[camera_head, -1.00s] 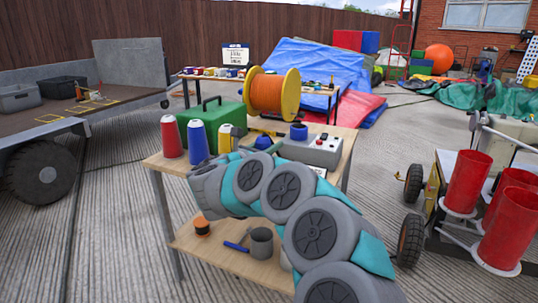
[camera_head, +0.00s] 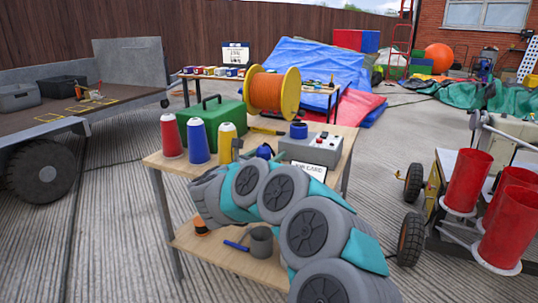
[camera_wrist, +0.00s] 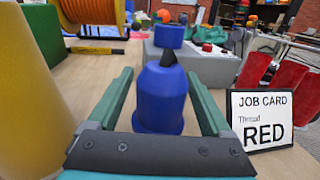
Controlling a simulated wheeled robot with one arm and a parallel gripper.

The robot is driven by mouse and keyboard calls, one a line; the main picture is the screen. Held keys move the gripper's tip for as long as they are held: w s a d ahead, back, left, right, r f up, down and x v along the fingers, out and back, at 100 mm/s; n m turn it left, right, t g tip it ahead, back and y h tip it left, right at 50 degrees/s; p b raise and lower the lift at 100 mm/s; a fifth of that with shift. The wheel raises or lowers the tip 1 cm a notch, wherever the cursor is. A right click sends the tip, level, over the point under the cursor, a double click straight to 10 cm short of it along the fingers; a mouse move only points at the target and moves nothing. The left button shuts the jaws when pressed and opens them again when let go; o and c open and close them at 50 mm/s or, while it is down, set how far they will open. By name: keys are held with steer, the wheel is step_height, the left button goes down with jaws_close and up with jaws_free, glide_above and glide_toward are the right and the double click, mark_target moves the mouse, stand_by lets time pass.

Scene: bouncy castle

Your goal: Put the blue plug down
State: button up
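The blue plug (camera_wrist: 160,100) stands upright between my gripper's fingers in the wrist view, with a dark tip on top. In the head view it shows small and partly hidden behind my arm (camera_head: 264,151), low over the wooden bench (camera_head: 160,161). My gripper (camera_wrist: 160,72) has its two green fingers spread wide, one on each side of the plug. Bare bench shows between the plug and each finger along most of their length; the gap at the right fingertip is very small. The plug's base appears at bench level.
A grey control box (camera_head: 310,149) and a blue ring (camera_head: 298,131) are behind the plug. A job card (camera_wrist: 262,118) reading "Thread RED" stands to the right. Red (camera_head: 171,135), blue (camera_head: 198,141) and yellow (camera_head: 226,137) thread cones stand at left, near a green case (camera_head: 212,119).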

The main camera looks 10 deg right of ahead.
steer(key=shift+r, duration=0.15)
steer(key=shift+s+a+p, duration=0.1)
steer(key=shift+p, duration=0.2)
steer(key=v, duration=1.1)
steer(key=shift+s+a+b, duration=0.25)
steer(key=shift+b, duration=0.15)
